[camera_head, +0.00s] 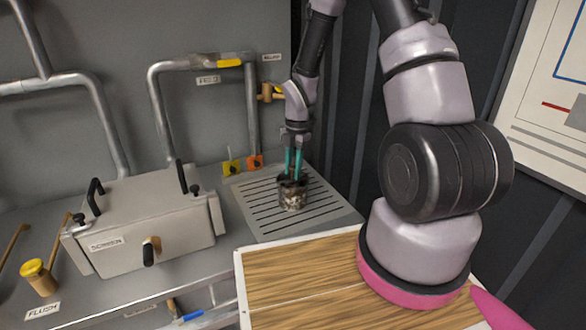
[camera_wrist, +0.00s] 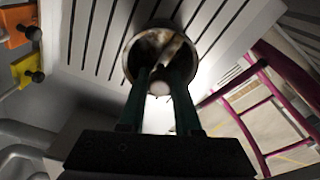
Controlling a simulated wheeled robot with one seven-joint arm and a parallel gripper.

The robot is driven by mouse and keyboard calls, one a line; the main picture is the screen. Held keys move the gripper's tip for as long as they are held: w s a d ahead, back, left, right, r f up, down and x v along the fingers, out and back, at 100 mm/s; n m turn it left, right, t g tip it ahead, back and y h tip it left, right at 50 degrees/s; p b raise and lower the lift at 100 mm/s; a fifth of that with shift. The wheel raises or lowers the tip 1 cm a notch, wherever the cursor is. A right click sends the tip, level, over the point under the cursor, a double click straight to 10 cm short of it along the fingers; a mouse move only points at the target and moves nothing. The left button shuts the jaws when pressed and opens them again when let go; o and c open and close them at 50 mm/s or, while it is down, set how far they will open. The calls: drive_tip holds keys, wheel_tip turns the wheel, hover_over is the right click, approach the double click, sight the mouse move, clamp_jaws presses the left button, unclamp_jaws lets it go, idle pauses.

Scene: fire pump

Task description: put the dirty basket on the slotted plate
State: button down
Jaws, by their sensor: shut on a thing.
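The dirty basket (camera_head: 292,194) is a small dark cylinder with pale, grimy patches, at the slotted plate in the head view. My gripper (camera_head: 293,176) points down with its green fingers at the basket's top and is shut on it. In the wrist view the fingers (camera_wrist: 160,85) reach to the round open basket (camera_wrist: 150,42), whose inside is brownish. The slotted plate (camera_head: 325,211) is a light grey panel with dark parallel slots; it also shows in the wrist view (camera_wrist: 75,60). The basket appears over the plate; I cannot tell whether its bottom touches.
A grey box labelled SCREEN (camera_head: 145,222) with black handles stands left of the plate. Yellow (camera_head: 231,168) and orange (camera_head: 255,162) blocks sit behind the plate. Pipes (camera_head: 205,62) run along the back wall. A wooden board (camera_head: 300,280) lies in front. The plate around the basket is clear.

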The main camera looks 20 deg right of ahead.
drive_tip(key=c, duration=0.6)
unclamp_jaws()
drive_tip(key=s+d+r+m+t, duration=0.15)
drive_tip(key=r+m, duration=0.25)
drive_tip(key=r, duration=0.8)
drive_tip(key=s+d+r+m+t, duration=0.15)
drive_tip(key=r+m, duration=0.25)
drive_tip(key=r, duration=0.7)
drive_tip(key=s+d+r+m+t, duration=0.2)
drive_tip(key=s+r+m+t, duration=0.3)
drive_tip(key=s+r+m, duration=1.1)
drive_tip(key=m, duration=0.5)
drive_tip(key=shift+y, duration=0.4)
